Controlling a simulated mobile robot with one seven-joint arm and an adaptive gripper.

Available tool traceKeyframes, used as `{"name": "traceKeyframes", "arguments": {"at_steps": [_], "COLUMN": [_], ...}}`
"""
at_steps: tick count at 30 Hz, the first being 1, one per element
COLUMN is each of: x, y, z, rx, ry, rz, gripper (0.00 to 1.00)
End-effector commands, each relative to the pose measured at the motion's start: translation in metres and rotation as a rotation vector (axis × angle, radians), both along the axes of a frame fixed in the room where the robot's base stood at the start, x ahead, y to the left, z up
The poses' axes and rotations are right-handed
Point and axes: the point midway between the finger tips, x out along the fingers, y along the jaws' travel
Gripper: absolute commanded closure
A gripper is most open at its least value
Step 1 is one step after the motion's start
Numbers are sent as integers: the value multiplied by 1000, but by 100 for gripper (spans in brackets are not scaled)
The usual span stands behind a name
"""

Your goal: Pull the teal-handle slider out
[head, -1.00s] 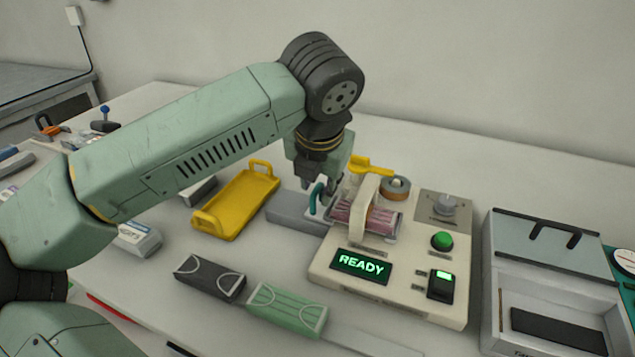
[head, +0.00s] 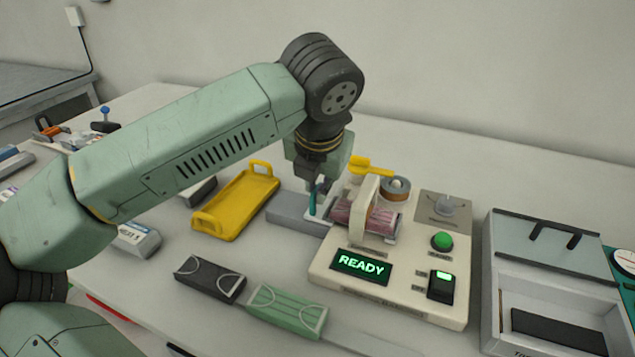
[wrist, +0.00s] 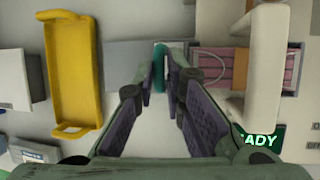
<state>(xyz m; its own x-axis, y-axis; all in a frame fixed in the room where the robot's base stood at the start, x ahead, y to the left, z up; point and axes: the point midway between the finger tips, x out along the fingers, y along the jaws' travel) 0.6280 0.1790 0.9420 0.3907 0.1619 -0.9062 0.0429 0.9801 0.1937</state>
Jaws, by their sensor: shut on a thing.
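The teal handle (head: 313,201) stands at the left end of the slider, beside the cream machine (head: 385,293). My gripper (wrist: 165,68) is shut on the teal handle (wrist: 159,68), with one finger on each side of it in the wrist view. In the head view my gripper (head: 320,185) hides part of the handle. The slider's tray (head: 361,218) holds pink pieces and lies under the machine's white arch (head: 364,206). The tray also shows in the wrist view (wrist: 200,64), right of my fingers. The machine's display (head: 361,267) reads READY.
A grey block (head: 293,213) lies left of the machine, in line with the slider. A yellow tray (head: 236,206) stands farther left. A dark mask (head: 209,278) and a green mask (head: 286,311) lie in front. A grey box (head: 549,300) is at right.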

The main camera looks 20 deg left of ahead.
Motion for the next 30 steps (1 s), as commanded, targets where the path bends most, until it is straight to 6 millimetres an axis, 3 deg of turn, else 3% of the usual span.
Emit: {"name": "traceKeyframes", "arguments": {"at_steps": [2, 12, 23, 24, 30], "x": [0, 3, 3, 3, 3], "y": [6, 72, 82, 82, 81], "z": [-2, -2, 1, 1, 0], "rx": [1, 1, 6, 6, 4], "ry": [0, 0, -1, -1, 0], "rz": [-1, 2, 1, 3, 3], "gripper": [100, 100, 100, 87, 74]}}
